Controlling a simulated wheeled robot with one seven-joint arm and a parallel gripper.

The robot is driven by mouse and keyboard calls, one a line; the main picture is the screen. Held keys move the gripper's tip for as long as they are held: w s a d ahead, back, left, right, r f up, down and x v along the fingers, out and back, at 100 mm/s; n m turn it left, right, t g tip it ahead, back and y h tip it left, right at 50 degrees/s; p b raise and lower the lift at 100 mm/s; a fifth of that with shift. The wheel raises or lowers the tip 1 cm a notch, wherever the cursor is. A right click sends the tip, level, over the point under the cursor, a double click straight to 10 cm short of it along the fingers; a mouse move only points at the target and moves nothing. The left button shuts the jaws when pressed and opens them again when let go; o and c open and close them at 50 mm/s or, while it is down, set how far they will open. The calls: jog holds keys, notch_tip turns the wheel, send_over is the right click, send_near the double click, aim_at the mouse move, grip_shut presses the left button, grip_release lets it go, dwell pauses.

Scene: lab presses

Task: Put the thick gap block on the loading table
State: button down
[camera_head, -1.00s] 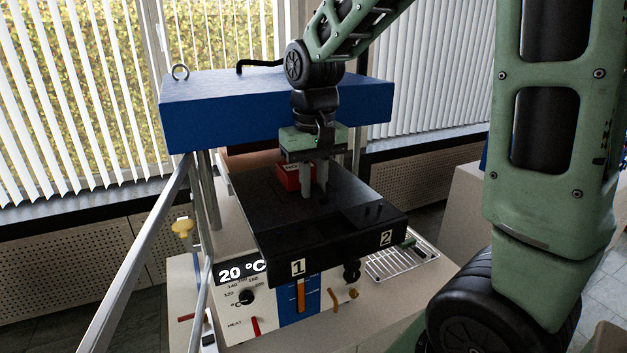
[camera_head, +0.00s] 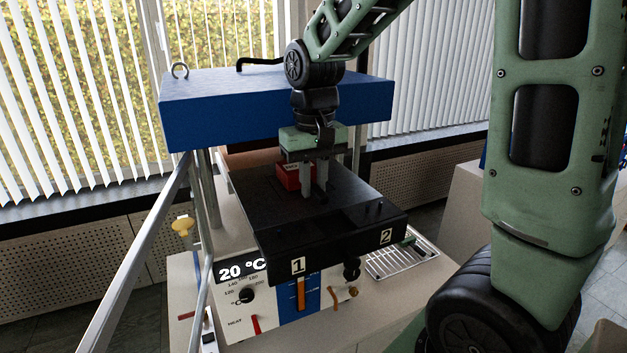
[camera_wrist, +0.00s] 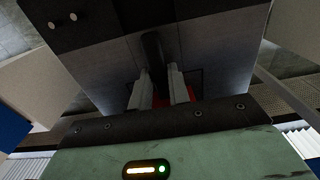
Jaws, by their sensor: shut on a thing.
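My gripper (camera_head: 315,190) points down over the black table (camera_head: 330,250) of the press, marked 1 and 2. Its fingers are close together on a narrow dark upright piece, which shows between them in the wrist view (camera_wrist: 152,55). I cannot tell whether that piece belongs to the red block. The red block (camera_head: 288,177), with a pale label, is on the black table just left of and behind the fingers. In the wrist view red shows beside and behind the fingers (camera_wrist: 160,101). The fingers hide part of it.
The blue press head (camera_head: 250,112) spans above and behind the gripper, with metal columns (camera_head: 207,195) below it. A control panel (camera_head: 262,300) reads 20 °C. A wire rack (camera_head: 402,262) lies at the right. The front part of the black table is mostly clear.

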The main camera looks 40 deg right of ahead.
aim_at(315, 185)
jog(key=shift+f, duration=0.35)
jog(key=c, duration=1.3)
grip_release()
jog(key=shift+o, duration=0.2)
notch_tip(315, 185, up, 18)
jog(key=b, duration=0.4)
jog(key=shift+f, duration=0.25)
jog(key=shift+s, duration=0.2)
